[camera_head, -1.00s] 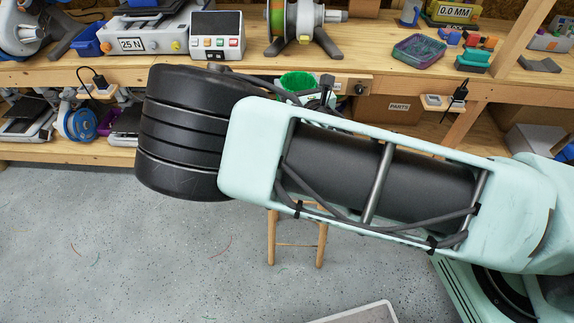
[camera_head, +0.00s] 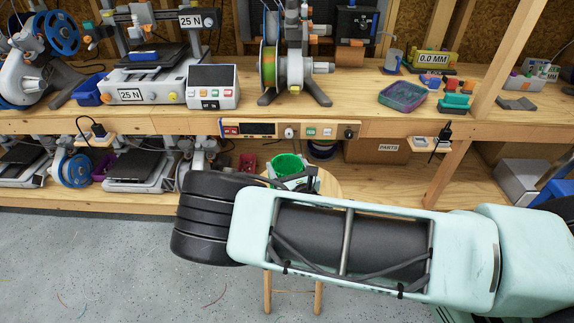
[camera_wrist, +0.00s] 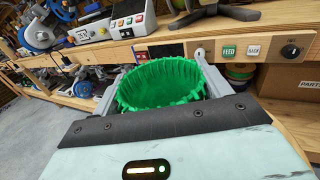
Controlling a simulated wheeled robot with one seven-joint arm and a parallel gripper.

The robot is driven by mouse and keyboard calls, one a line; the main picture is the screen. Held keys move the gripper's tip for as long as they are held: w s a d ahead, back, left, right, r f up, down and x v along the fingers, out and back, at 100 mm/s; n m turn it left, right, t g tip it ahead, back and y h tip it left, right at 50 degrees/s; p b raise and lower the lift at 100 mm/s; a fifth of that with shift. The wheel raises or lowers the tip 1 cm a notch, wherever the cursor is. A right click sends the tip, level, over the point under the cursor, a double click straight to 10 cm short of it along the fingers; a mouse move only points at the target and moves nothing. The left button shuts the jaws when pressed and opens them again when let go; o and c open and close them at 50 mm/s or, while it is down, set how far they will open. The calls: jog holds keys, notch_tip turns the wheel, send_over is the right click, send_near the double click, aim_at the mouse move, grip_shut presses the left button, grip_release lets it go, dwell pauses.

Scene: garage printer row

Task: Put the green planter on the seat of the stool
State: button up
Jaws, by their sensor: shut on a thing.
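The green planter (camera_head: 287,166) is a round, open-topped pot, partly hidden in the head view by my arm and gripper. My gripper (camera_head: 292,176) is shut on it. In the wrist view the planter (camera_wrist: 162,84) sits between the two grey fingers of my gripper (camera_wrist: 155,90), opening upward and looking about upright. The stool's round wooden seat (camera_head: 328,186) shows behind my arm, with its legs below. The planter appears over or just beyond the seat; I cannot tell whether it touches, because my arm hides its base.
The workbench (camera_head: 400,130) runs behind the stool, with printers, a spool stand (camera_head: 290,60) and small bins on top. Its lower shelf (camera_head: 400,180) holds a PARTS box (camera_head: 378,151) and more machines.

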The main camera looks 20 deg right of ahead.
jog(key=shift+f, duration=0.2)
jog(key=o, duration=1.3)
jog(key=shift+r, duration=0.1)
jog(key=shift+c, duration=0.2)
